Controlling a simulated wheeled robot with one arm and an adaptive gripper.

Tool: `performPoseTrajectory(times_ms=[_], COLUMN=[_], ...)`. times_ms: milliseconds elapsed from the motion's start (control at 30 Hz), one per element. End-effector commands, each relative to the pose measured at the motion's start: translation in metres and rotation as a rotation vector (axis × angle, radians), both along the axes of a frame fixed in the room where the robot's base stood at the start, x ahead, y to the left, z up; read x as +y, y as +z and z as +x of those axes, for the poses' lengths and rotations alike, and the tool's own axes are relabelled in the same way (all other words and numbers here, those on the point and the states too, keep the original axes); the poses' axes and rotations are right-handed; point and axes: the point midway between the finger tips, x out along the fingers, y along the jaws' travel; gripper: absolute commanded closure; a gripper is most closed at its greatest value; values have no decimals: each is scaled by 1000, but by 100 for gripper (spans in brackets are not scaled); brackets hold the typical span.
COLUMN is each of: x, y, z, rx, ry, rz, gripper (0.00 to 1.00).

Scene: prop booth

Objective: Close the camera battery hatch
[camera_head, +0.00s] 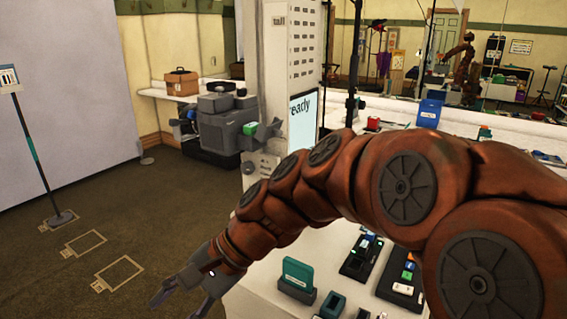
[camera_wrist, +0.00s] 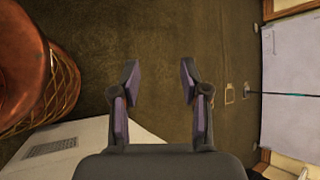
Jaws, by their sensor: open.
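A bulky dark grey machine (camera_head: 218,125) that looks like a studio camera stands beyond the white counter's end, left of the white pillar. A green block (camera_head: 250,128) shows at its right side. I cannot make out a battery hatch or whether one stands open. My gripper (camera_head: 182,300) is low at the left of the counter, over the floor and well apart from the machine. In the wrist view my gripper (camera_wrist: 160,75) has its two fingers spread, with only brown floor between them. The machine is not seen in the wrist view.
The white counter (camera_head: 262,300) holds a teal block in a dark stand (camera_head: 298,275) and dark trays with small items (camera_head: 362,255). A brown case (camera_head: 181,82) sits on a back shelf. A sign on a pole (camera_head: 35,150) stands at left. The floor (camera_head: 100,220) between is open, with taped outlines.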

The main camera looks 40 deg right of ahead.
Motion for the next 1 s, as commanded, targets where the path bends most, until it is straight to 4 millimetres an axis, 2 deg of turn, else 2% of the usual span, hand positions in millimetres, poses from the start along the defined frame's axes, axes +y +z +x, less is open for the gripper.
performPoseTrajectory(times_ms=[33,167,267,400,467,567,700,800,900,1000], x=[-7,-30,-58,-111,-138,-188,-257,-295,-320,-334], y=[-6,13,30,55,66,85,107,119,128,133], z=[16,51,75,98,104,106,96,83,72,66], rx=[4,11,8,-3,-13,-36,-78,-106,-127,-139], ry=[-80,-270,-408,-582,-648,-747,-847,-887,-909,-919], rz=[72,264,418,648,750,920,1139,1260,1343,1385], gripper=[55,55,55,55,55,55,55,55,55,55])
